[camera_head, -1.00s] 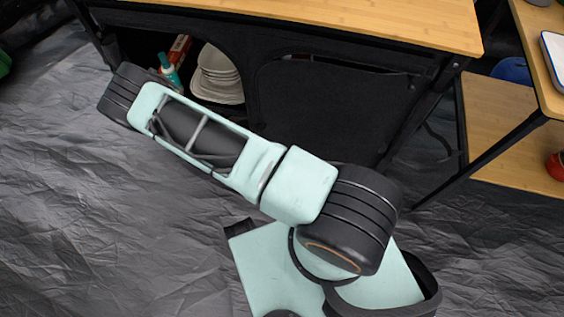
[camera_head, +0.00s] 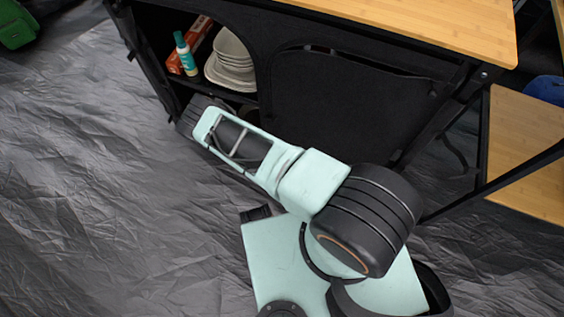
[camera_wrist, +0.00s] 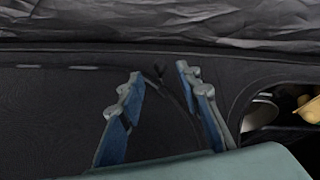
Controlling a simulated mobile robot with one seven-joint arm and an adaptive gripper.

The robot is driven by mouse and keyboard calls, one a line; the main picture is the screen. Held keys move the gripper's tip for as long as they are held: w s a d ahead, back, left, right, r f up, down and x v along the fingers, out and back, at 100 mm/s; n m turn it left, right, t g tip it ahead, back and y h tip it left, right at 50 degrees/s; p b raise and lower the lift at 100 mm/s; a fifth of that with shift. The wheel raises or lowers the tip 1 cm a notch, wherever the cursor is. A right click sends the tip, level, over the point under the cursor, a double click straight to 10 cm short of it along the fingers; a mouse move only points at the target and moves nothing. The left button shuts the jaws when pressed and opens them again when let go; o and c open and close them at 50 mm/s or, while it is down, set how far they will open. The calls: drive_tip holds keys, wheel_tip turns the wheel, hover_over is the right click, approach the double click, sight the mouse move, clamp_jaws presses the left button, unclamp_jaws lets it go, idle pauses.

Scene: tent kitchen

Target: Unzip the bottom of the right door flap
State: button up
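The right door flap (camera_head: 345,105) is a black fabric panel on the front of the kitchen unit, with a curved seam outline. In the wrist view, black fabric (camera_wrist: 60,115) fills the middle, with a curved seam running toward an opening at right. My gripper (camera_wrist: 160,72) shows two blue-padded fingers, spread apart, in front of this fabric. A small dark piece, possibly a zipper pull, shows between the fingertips. I cannot tell whether they touch it. My gripper cannot be made out in the head view.
The open left compartment holds white plates (camera_head: 232,62), a teal-capped bottle (camera_head: 185,54) and an orange box (camera_head: 196,38). A wooden top (camera_head: 430,25) overhangs the unit. A wooden shelf (camera_head: 525,150) stands at right.

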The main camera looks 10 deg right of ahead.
drive_tip(key=b+x, duration=0.1)
drive_tip(key=x, duration=0.2)
drive_tip(key=shift+w+d+f, duration=0.15)
drive_tip(key=shift+f, duration=0.15)
clamp_jaws()
